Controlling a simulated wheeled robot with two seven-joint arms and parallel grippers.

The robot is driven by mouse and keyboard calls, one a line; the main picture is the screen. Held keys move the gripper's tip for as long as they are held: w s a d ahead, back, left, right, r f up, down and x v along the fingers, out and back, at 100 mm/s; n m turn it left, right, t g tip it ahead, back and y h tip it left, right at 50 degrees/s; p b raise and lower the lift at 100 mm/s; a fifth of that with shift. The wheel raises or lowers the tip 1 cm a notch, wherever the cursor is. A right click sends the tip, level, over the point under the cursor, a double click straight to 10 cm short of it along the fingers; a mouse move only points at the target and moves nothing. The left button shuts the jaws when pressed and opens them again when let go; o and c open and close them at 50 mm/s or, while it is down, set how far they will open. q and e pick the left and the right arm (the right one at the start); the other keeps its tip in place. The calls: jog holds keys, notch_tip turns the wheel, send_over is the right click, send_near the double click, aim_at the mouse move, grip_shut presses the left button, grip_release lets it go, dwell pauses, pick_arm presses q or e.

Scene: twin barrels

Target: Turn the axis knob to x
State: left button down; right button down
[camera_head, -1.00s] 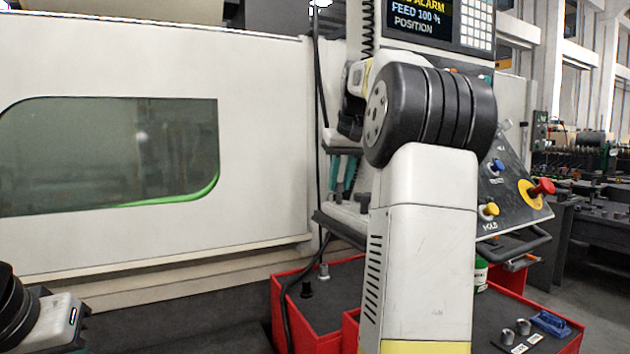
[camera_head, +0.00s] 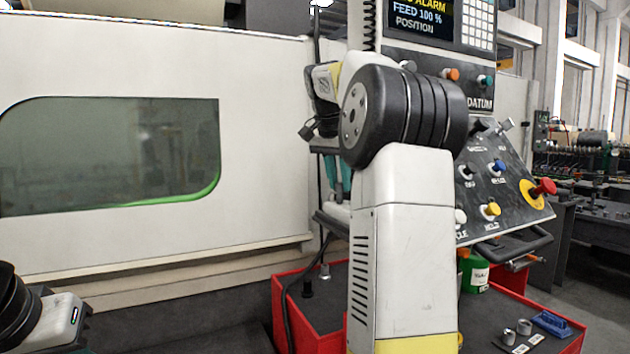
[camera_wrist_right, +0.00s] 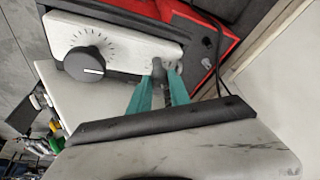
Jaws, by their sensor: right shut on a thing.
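In the right wrist view, a white panel (camera_wrist_right: 120,36) carries a large black knob (camera_wrist_right: 85,63) with a ring of tick marks and a pale pointer line. A smaller dark knob (camera_wrist_right: 158,67) sits near the panel's right end. My right gripper (camera_wrist_right: 160,78) has its teal fingers shut on this smaller knob. Its labels cannot be read, so I cannot tell its setting. In the head view my right gripper (camera_head: 339,186) points down beside the control panel, and my forearm hides part of that area. My left arm shows only at the lower left; its fingers are out of frame.
The machine's control panel (camera_head: 505,190) with buttons and a red emergency stop (camera_head: 543,187) is right of my forearm. A black handle (camera_head: 515,246) juts out below it. Red trays (camera_head: 310,338) stand beneath, with a green container (camera_head: 475,274). A dark cable hangs nearby.

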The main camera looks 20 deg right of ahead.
jog(key=shift+m+g+h, duration=0.3)
jog(key=shift+m, duration=0.8)
jog(key=c, duration=1.2)
grip_release()
jog(key=shift+c, duration=0.2)
jog(key=v, duration=0.7)
jog(key=shift+a+r, duration=0.15)
jog(key=shift+r, duration=0.25)
